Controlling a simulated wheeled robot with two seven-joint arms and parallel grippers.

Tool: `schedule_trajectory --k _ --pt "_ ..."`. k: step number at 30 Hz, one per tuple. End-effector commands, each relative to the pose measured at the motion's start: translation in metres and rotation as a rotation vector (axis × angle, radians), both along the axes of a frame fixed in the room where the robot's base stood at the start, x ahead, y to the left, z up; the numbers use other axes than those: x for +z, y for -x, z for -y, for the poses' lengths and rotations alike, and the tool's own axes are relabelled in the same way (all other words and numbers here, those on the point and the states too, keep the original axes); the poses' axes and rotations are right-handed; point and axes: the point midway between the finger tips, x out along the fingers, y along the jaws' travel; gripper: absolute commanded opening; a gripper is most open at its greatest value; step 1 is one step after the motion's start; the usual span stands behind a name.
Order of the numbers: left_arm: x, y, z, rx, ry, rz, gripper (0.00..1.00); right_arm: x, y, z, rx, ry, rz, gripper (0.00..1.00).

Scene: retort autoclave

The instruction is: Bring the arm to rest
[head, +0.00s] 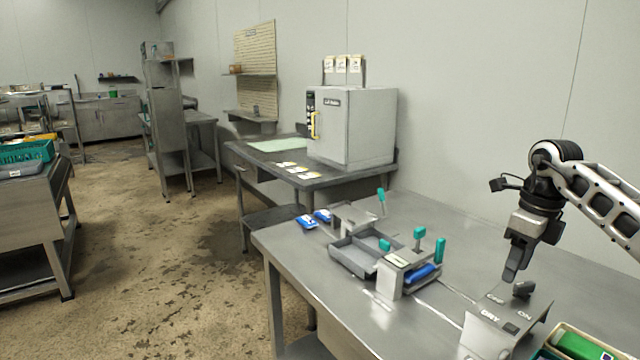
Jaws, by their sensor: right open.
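My right gripper (517,262) hangs pointing down from the arm at the right of the head view. It is open and empty, just above a grey control box (508,318) marked DRY and ON. A dark knob (523,289) on the box's top is close to the fingertips; I cannot tell whether they touch. My left gripper is not in view.
The steel table (310,270) carries a grey tray (355,258), a fixture with teal handles (403,268), blue packs (307,222) and a green-filled bin (580,345). A white autoclave (352,125) stands on the bench behind. The floor at left is open.

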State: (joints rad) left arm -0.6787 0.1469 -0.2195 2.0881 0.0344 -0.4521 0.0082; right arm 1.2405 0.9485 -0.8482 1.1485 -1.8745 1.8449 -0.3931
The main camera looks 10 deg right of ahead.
Motion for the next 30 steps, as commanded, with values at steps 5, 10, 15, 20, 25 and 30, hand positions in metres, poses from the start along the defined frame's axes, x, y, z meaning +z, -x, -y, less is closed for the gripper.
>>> schedule_trajectory --k 5,10,15,20,25,30 --pt "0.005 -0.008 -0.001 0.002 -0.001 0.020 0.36 -0.028 -0.011 -0.043 0.059 -0.105 0.036 0.47" --pt "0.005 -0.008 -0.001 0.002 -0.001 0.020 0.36 -0.056 -0.018 -0.097 0.108 -0.251 0.075 0.47" --pt "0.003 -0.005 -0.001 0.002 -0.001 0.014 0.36 -0.089 -0.015 -0.180 0.133 -0.507 0.114 0.47" --pt "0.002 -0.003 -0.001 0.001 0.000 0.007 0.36 -0.109 0.012 -0.296 0.024 -0.969 0.119 0.47" --pt "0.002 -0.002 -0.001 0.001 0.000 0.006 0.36 -0.094 0.043 -0.372 -0.430 -1.544 0.026 0.47" --pt "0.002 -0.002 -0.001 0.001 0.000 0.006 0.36 -0.111 0.059 -0.360 -1.171 -1.899 -0.169 0.47"
